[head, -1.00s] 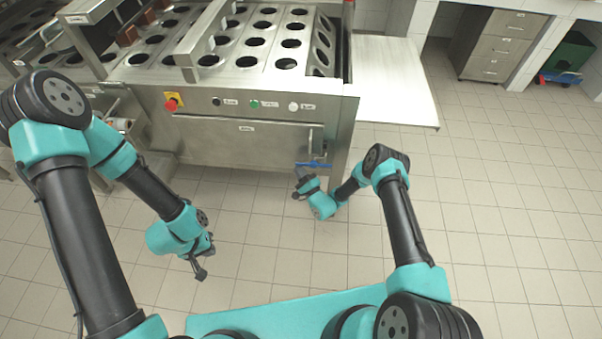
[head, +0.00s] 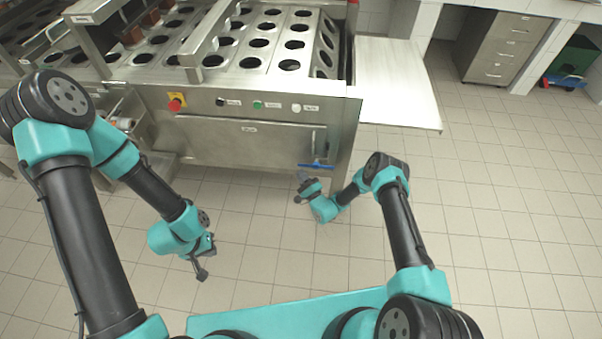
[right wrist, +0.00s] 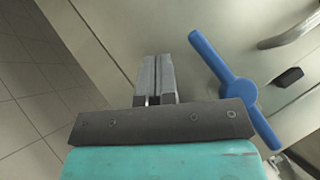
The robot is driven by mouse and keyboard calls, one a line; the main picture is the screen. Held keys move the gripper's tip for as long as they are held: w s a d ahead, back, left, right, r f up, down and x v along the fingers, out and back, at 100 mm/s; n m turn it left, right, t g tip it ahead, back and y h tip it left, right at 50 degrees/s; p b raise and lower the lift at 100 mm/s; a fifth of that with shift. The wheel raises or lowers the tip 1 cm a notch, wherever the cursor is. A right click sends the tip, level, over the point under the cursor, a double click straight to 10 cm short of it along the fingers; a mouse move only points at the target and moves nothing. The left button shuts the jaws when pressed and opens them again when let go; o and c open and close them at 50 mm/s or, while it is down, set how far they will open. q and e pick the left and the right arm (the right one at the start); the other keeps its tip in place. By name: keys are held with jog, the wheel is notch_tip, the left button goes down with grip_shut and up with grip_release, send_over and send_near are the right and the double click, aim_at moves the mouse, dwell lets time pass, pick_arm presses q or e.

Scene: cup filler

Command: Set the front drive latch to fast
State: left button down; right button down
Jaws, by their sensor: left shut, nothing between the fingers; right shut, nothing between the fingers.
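The drive latch is a blue bar handle (head: 317,166) on the lower right of the machine's steel front panel. In the right wrist view the blue handle (right wrist: 222,70) lies slantwise, from upper left to lower right, with a round hub at its middle. My right gripper (head: 304,180) is just below and left of the handle. In the right wrist view my right gripper (right wrist: 158,60) is shut and empty, left of the handle and apart from it. My left gripper (head: 202,276) is shut and empty, low over the floor at left. No latch marking is readable.
The steel machine (head: 240,147) has a red emergency knob (head: 176,103) and small labelled buttons above its door. A vertical door handle (head: 314,139) stands above the latch. A dark block (right wrist: 288,77) sits right of the latch. Tiled floor (head: 480,230) is clear at right.

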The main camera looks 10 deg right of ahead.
jog(key=s+a+f, duration=0.1)
jog(key=s+f, duration=0.6)
jog(key=f, duration=0.1)
jog(key=shift+a+f, duration=0.25)
jog(key=shift+f, duration=0.15)
